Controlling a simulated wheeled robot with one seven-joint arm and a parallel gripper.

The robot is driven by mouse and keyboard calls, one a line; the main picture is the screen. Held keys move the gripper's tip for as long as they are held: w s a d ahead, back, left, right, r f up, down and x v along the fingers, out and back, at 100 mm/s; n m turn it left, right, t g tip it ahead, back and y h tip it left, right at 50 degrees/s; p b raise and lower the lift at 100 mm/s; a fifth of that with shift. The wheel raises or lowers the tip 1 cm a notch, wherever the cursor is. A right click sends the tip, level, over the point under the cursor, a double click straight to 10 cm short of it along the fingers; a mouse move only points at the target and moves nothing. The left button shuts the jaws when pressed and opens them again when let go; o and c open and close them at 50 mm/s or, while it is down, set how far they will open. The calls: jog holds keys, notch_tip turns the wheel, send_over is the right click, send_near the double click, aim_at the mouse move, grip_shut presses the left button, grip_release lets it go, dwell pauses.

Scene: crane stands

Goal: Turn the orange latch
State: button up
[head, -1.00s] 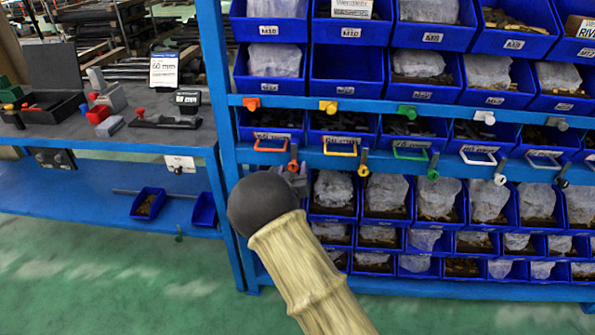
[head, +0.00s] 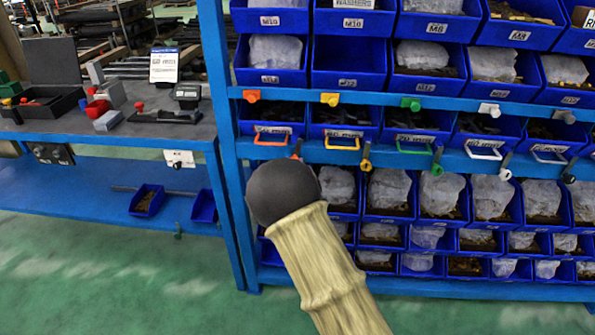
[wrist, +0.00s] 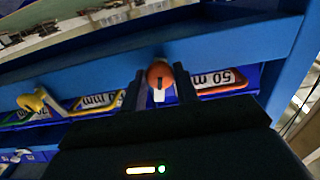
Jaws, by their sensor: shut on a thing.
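The orange latch (head: 297,148) is on the blue rail of the rack, at the left end of a row of coloured latches. In the head view only its upper part shows, and my dark round wrist hides the rest. In the wrist view the round orange head of the latch (wrist: 154,70) sits between the two dark fingers of my gripper (wrist: 162,92). The fingers are closed about the latch, one on each side. A pale tab shows at its lower side. In the head view my gripper is hidden behind my wrist.
An orange pull handle (head: 270,139) is left of the latch, and a yellow latch (head: 365,156) hangs to its right. Blue bins (head: 349,65) fill the rack above and below. A workbench (head: 110,134) with tools stands to the left. Green floor is open in front.

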jog(key=shift+f+m+b, duration=0.2)
jog(key=shift+m+b, duration=7.2)
jog(key=shift+b, duration=0.4)
jog(key=shift+s, duration=0.1)
jog(key=o, duration=1)
jog(key=shift+r, duration=0.1)
jog(key=shift+c, duration=0.2)
jog(key=shift+d, duration=0.15)
jog(key=shift+w, duration=0.2)
